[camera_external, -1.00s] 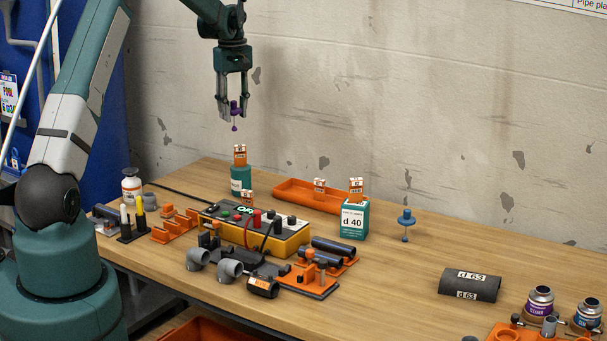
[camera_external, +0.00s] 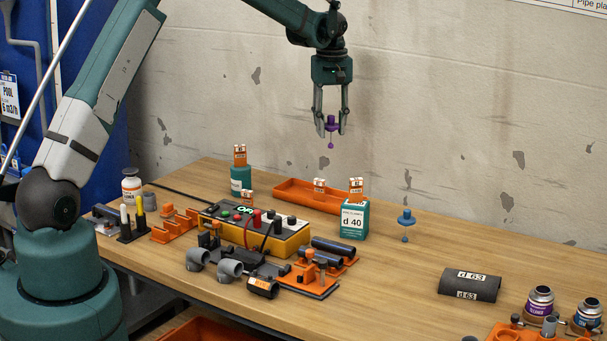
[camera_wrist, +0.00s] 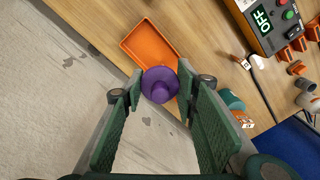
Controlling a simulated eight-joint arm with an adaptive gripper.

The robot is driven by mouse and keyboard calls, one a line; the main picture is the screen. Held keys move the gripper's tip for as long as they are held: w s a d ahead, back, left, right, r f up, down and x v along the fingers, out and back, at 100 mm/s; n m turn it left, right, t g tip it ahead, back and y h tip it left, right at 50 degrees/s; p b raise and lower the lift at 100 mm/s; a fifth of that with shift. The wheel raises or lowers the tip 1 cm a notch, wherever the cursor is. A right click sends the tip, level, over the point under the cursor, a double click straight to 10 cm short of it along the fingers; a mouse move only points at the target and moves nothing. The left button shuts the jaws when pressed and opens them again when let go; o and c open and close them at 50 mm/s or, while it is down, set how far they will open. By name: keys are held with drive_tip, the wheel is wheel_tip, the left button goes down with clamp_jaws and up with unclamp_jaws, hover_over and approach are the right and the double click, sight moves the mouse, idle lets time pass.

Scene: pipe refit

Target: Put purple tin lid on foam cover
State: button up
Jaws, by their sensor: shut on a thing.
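The purple tin lid (camera_external: 331,122) is held between the fingertips of my gripper (camera_external: 332,131), high above the table, with its thin stem and small ball hanging down. In the wrist view the purple lid (camera_wrist: 160,82) sits between the fingers, seen from above. The foam cover (camera_external: 469,286) appears to be the dark grey, curved piece marked "d 63". It lies on the table at the right, well below and to the right of my gripper, and its upper side is bare.
A blue lid (camera_external: 405,220) stands left of the cover. A purple-labelled tin (camera_external: 538,302) and a blue-labelled tin (camera_external: 587,314) are at the right edge. A "d 40" box (camera_external: 354,220), an orange tray (camera_external: 290,192) and an OFF-marked control box (camera_external: 285,242) stand further left.

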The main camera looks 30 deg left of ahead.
drive_tip(key=s+d+m, duration=0.2)
drive_tip(key=s+d, duration=0.1)
drive_tip(key=d, duration=1.4)
drive_tip(key=m+b, duration=0.1)
drive_tip(key=m, duration=0.4)
hover_over(472, 277)
wheel_tip(472, 277, down, 4)
drive_tip(key=f, duration=0.1)
drive_tip(key=shift+w+f, duration=0.1)
wheel_tip(472, 277, down, 6)
drive_tip(key=shift+f+b, duration=0.3)
drive_tip(key=shift+f, duration=1.6)
